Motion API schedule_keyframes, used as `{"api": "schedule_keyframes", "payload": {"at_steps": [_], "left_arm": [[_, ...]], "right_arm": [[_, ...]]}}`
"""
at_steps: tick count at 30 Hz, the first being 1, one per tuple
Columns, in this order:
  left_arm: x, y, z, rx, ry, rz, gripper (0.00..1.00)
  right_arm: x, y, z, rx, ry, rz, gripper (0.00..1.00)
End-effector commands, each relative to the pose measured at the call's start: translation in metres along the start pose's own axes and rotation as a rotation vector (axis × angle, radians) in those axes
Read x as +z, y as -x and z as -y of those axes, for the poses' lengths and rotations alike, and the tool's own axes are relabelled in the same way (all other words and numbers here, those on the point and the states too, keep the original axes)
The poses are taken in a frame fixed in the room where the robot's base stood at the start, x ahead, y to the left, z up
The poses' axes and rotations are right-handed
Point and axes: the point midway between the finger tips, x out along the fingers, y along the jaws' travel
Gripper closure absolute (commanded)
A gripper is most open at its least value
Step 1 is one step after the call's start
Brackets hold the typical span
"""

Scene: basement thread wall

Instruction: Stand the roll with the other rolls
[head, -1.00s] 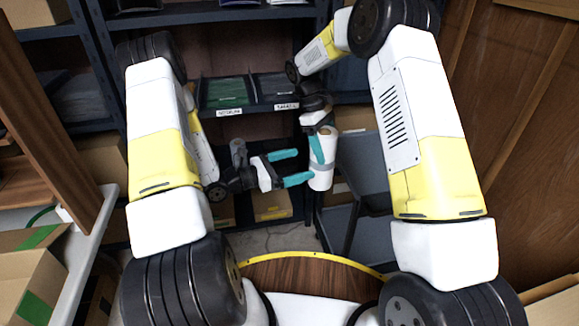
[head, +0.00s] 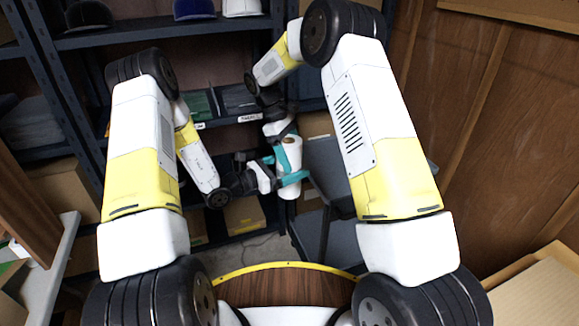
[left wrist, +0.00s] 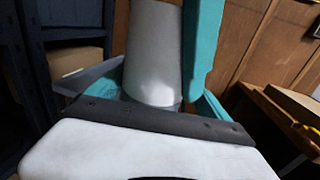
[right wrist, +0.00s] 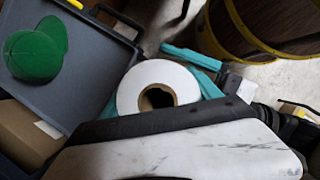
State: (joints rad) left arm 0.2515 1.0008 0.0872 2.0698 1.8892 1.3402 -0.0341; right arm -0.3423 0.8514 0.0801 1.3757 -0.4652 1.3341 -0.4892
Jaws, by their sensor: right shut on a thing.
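A white roll (head: 290,188) with a brown core (right wrist: 158,97) hangs upright in front of the shelves. My right gripper (head: 287,150) is shut on it from above. My left gripper (head: 281,169) comes in from the left, its teal fingers around the roll's middle and apart. In the left wrist view the roll (left wrist: 153,50) stands between the left fingers; I cannot tell whether they touch it. The right wrist view looks down on the roll's end. I cannot make out the other rolls.
A dark shelf unit (head: 160,38) with caps and labelled bins stands behind. A grey chair-like object (head: 335,200) is close to the roll's right. A green cap (right wrist: 36,52) lies on a grey surface. A wooden wall (head: 500,130) is at right, cardboard boxes (head: 245,215) below.

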Motion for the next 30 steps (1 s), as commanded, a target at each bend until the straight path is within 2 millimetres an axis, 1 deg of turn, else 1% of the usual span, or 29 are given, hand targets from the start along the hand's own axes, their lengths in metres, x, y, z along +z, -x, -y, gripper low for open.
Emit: {"api": "schedule_keyframes", "payload": {"at_steps": [1, 5, 6, 9, 10, 11, 20, 23, 26, 30], "left_arm": [[0.000, 0.000, 0.000, 0.000, 0.000, 0.000, 0.22], [0.000, 0.000, 0.000, 0.000, 0.000, 0.000, 0.48], [0.000, 0.000, 0.000, 0.000, 0.000, 0.000, 0.55], [0.000, 0.000, 0.000, 0.000, 0.000, 0.000, 0.73], [0.000, 0.000, 0.000, 0.000, 0.000, 0.000, 0.07], [0.000, 0.000, 0.000, 0.000, 0.000, 0.000, 0.02], [0.000, 0.001, 0.000, 0.000, 0.000, 0.000, 0.02], [0.000, 0.005, -0.001, 0.002, 0.000, -0.001, 0.02], [0.000, 0.015, -0.002, 0.003, -0.001, -0.002, 0.02], [0.000, 0.040, -0.002, 0.005, 0.000, -0.001, 0.02]], "right_arm": [[0.000, 0.001, 0.000, 0.001, 0.000, -0.001, 0.88], [0.000, 0.001, 0.000, 0.001, 0.000, -0.001, 0.88], [0.000, 0.001, 0.000, 0.001, 0.000, -0.001, 0.88], [0.000, 0.001, 0.000, 0.001, 0.000, -0.001, 0.88], [0.000, 0.001, 0.000, 0.001, 0.000, -0.001, 0.88], [0.000, 0.001, 0.000, 0.001, 0.000, -0.001, 0.88], [0.000, 0.001, 0.000, 0.001, 0.000, 0.000, 0.88], [0.000, 0.001, 0.000, 0.001, 0.000, -0.001, 0.88], [0.000, 0.001, 0.000, 0.001, 0.000, 0.000, 0.88], [0.000, 0.001, 0.000, 0.001, 0.000, 0.000, 0.88]]}}
